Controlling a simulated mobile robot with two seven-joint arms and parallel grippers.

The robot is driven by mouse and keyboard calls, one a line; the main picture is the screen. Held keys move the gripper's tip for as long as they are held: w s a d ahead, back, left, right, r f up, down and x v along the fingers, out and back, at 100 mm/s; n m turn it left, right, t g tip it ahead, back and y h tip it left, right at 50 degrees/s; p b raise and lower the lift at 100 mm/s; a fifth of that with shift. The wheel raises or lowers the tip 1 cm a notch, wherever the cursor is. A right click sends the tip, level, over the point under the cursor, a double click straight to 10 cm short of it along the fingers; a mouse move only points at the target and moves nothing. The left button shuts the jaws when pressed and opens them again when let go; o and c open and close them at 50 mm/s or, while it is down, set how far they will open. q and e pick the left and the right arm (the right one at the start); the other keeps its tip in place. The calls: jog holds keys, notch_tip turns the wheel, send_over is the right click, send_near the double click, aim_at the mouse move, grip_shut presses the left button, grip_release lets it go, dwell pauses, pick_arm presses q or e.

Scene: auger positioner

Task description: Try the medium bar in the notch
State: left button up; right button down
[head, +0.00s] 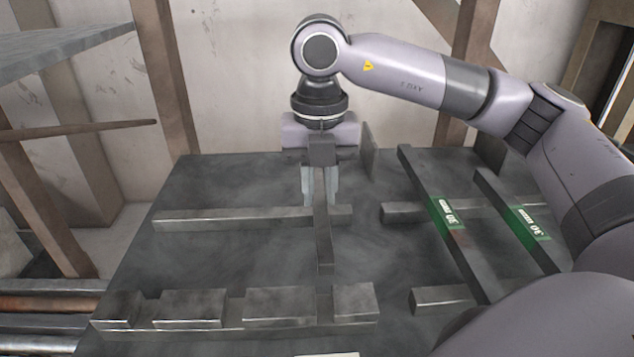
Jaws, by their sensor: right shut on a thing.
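My right gripper (320,190) hangs over the back middle of the dark table, pointing down. It is shut on a dark grey bar (324,240) that runs from between the fingers toward the front of the table. No label shows on this bar, so I cannot tell its size from the picture. The bar passes over a cross rail (230,218). Its near end lines up with the right-hand gap of a notched rail (245,325) at the front; I cannot tell whether it sits in the gap. My left gripper is out of view.
Two long dark bars with green labels reading 30, a left one (415,175) and a right one (493,190), lie slanting on the right side, across another rail (398,212). A short block (442,299) is at front right. The table (210,260) is bare between the left rails.

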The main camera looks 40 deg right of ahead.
aim_at(318, 211)
notch_tip(318, 211, down, 5)
jog(key=b, duration=0.4)
jog(key=shift+r, duration=0.15)
jog(key=shift+w+f, duration=0.1)
jog(key=shift+f, duration=0.15)
jog(key=shift+f+b, duration=0.2)
jog(key=shift+b, duration=0.2)
dwell(0.9)
jog(key=shift+f+b, duration=1.55)
jog(key=shift+f, duration=0.15)
dwell(0.5)
jog(key=c, duration=0.9)
grip_release()
jog(key=shift+f, duration=0.1)
